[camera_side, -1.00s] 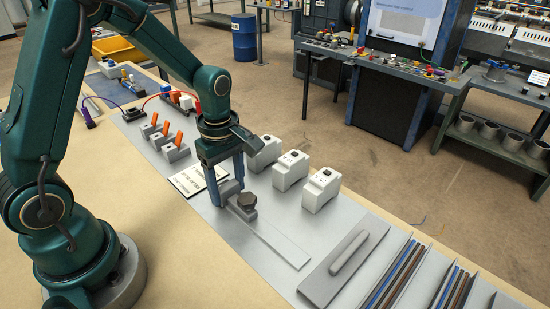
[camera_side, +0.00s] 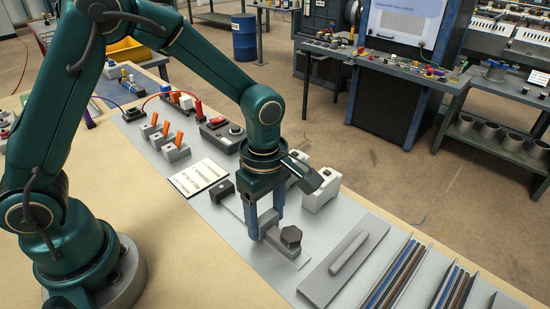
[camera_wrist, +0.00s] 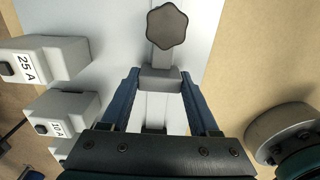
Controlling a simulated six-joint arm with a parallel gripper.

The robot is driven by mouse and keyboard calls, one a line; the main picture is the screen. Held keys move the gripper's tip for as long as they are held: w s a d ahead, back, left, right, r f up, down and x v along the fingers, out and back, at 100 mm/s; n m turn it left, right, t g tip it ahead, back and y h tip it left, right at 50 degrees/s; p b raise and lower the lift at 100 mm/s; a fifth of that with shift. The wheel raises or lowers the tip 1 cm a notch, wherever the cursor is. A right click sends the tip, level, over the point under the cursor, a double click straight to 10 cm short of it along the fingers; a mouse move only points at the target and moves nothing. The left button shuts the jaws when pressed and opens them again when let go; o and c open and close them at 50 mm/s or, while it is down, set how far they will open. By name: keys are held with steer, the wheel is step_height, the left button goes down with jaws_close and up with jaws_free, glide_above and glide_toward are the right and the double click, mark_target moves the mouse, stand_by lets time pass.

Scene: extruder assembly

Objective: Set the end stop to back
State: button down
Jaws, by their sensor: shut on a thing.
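The end stop is a grey block (camera_wrist: 160,78) with a dark lobed knob (camera_side: 291,236). It sits on a flat, light-grey rail (camera_side: 237,211), near the rail's right end in the side view. My gripper (camera_side: 263,230) points down over the rail, its two blue fingers on either side of the grey block. In the wrist view the fingertips of my gripper (camera_wrist: 160,80) are shut on the block, and the knob (camera_wrist: 167,25) lies just beyond them. My fingers partly hide the block in the side view.
A dark block (camera_side: 222,190) stands at the rail's left end. A white printed card (camera_side: 199,177) lies left of it. White breakers, one marked 25 A (camera_wrist: 45,60), stand behind the rail. A grey tray with a rounded bar (camera_side: 347,252) lies to the right.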

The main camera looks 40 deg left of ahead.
mark_target(267, 217)
steer(key=shift+d, duration=0.1)
steer(key=shift+c, duration=0.6)
jaws_free()
steer(key=shift+r, duration=2.6)
